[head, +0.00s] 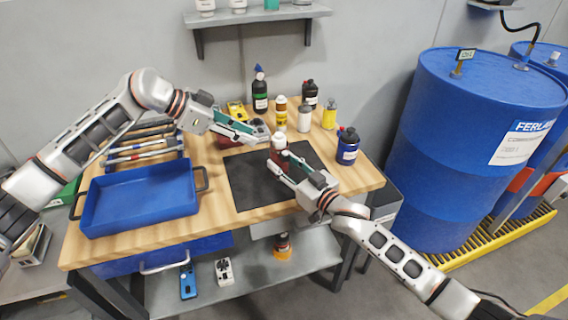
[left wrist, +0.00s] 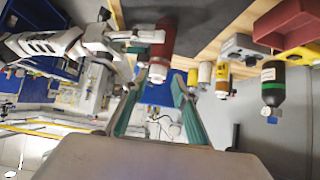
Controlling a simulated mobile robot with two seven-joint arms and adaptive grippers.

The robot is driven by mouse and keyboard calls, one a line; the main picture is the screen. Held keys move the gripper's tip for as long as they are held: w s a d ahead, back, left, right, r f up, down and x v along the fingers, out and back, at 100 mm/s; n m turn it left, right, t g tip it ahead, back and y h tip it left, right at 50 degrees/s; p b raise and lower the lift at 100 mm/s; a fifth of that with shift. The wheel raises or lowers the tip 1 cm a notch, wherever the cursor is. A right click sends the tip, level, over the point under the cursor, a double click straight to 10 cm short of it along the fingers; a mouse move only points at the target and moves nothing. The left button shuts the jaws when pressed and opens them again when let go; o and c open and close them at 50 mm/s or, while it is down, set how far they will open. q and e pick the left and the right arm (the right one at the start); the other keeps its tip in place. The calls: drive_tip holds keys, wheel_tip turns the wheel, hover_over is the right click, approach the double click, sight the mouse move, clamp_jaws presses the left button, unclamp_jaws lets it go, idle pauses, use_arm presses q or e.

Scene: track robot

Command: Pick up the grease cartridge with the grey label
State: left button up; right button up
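A dark red cartridge with a white cap (head: 279,141) is upright over the black mat in the head view. It also shows in the left wrist view (left wrist: 160,40), cap towards my left fingers. Its label cannot be read. My right gripper (head: 283,164) has its fingers on both sides of the red body and appears closed on it; whether its base touches the mat is hidden. My left gripper (head: 252,136) is just left of the cap, apart from it. In the left wrist view the left fingers (left wrist: 158,95) are spread, with nothing between them.
The black mat (head: 250,190) lies on the wooden table, with a blue tray (head: 140,200) at left. Several bottles stand behind, including a yellow-banded one (head: 280,110), a grey-white one (head: 305,119) and a dark green one (head: 260,95). A blue bottle (head: 347,150) stands at right.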

drive_tip(key=c, duration=0.7)
